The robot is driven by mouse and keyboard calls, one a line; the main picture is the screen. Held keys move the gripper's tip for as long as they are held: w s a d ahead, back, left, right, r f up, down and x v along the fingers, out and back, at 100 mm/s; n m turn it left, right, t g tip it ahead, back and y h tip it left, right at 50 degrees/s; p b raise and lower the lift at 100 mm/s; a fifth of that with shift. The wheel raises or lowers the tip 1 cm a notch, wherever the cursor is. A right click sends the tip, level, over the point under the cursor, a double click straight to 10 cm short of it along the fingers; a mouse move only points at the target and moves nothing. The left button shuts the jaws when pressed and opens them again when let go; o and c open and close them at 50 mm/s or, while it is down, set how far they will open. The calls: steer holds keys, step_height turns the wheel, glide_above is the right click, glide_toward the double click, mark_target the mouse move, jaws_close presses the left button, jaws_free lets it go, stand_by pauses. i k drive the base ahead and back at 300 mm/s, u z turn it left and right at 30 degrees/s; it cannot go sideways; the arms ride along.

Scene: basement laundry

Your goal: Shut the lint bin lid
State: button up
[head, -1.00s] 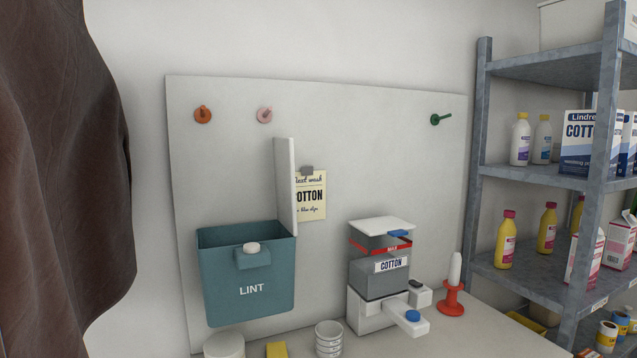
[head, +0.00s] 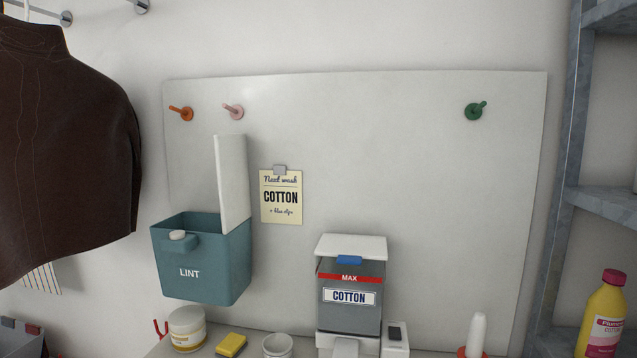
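The teal lint bin (head: 205,283), marked LINT, hangs on the pale wall board at the left. Its white lid (head: 232,184) stands upright at the right side of the bin, so the bin is open at the top. A round white knob (head: 178,235) sits on a teal block at the bin's front. The inside of the bin is mostly hidden by its front wall. My gripper is not in view.
A dark brown garment (head: 65,150) hangs left of the bin. Below stand a white tub (head: 187,329), a yellow sponge (head: 231,345) and a white cup (head: 277,346). A COTTON dispenser (head: 350,290) stands right. A grey metal shelf (head: 560,220) borders the right.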

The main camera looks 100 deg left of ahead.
mark_target(230, 150)
steer(key=i, duration=1.1)
steer(key=u, duration=3.85)
steer(key=k, duration=0.6)
steer(key=u, duration=0.6)
steer(key=i, duration=1)
steer(key=z, duration=0.3)
